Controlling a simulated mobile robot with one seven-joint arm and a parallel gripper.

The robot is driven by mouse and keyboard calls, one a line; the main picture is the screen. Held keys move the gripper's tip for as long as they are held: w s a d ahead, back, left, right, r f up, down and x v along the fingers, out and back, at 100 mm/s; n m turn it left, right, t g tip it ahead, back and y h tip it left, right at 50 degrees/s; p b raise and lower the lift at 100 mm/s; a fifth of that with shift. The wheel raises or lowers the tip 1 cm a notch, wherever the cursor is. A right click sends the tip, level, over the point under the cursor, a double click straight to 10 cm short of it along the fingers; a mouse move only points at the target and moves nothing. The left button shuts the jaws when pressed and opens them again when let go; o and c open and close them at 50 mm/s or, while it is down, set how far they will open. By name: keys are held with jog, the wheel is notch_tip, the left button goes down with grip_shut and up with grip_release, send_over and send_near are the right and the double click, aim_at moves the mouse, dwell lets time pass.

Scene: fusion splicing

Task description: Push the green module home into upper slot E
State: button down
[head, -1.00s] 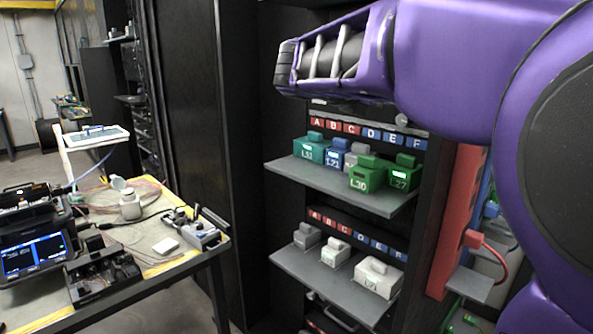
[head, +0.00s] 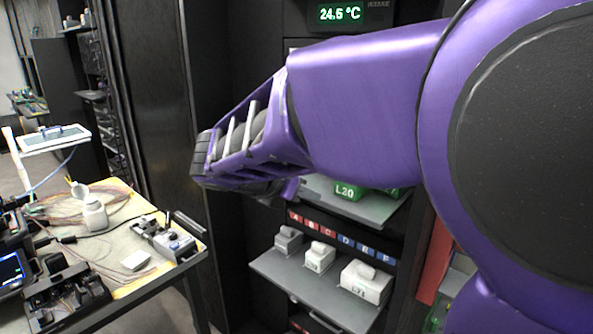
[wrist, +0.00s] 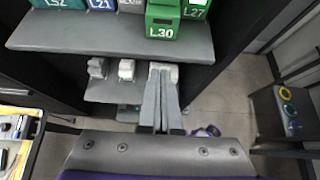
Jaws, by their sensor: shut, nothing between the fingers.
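The green module marked L30 (wrist: 162,22) stands at the front of the upper shelf (wrist: 110,38), further forward than the green module marked L27 (wrist: 196,8) to its right. In the head view my arm covers most of the upper row, and only part of L30 (head: 346,190) shows. The slot E label of that row is hidden now. My gripper (wrist: 163,72) is shut and empty in the wrist view. Its fingertips appear below L30 in the picture, apart from it, over a lower-shelf module. The gripper cannot be made out in the head view.
A lower shelf (head: 300,285) holds white and grey modules, including one marked L71 (head: 364,283), under a row of letter labels. Teal L52 (wrist: 58,3) and blue L21 (wrist: 101,4) stand left of L30. A cluttered workbench (head: 190,262) is at the left.

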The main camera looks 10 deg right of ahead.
jog(key=shift+w+d+f+p, duration=0.3)
jog(key=shift+w+d+f, duration=0.1)
jog(key=shift+w+d, duration=1.75)
jog(key=shift+w+d+f+p, duration=0.3)
jog(key=shift+w+d+f, duration=0.1)
jog(key=shift+w+d, duration=1.75)
jog(key=shift+w+d+f+p, duration=0.3)
jog(key=shift+w+d+f, duration=0.1)
jog(key=shift+w+d, duration=1.75)
jog(key=shift+s+a+b, duration=0.55)
jog(key=shift+s+a, duration=2.3)
jog(key=shift+s, duration=0.1)
jog(key=shift+a, duration=0.1)
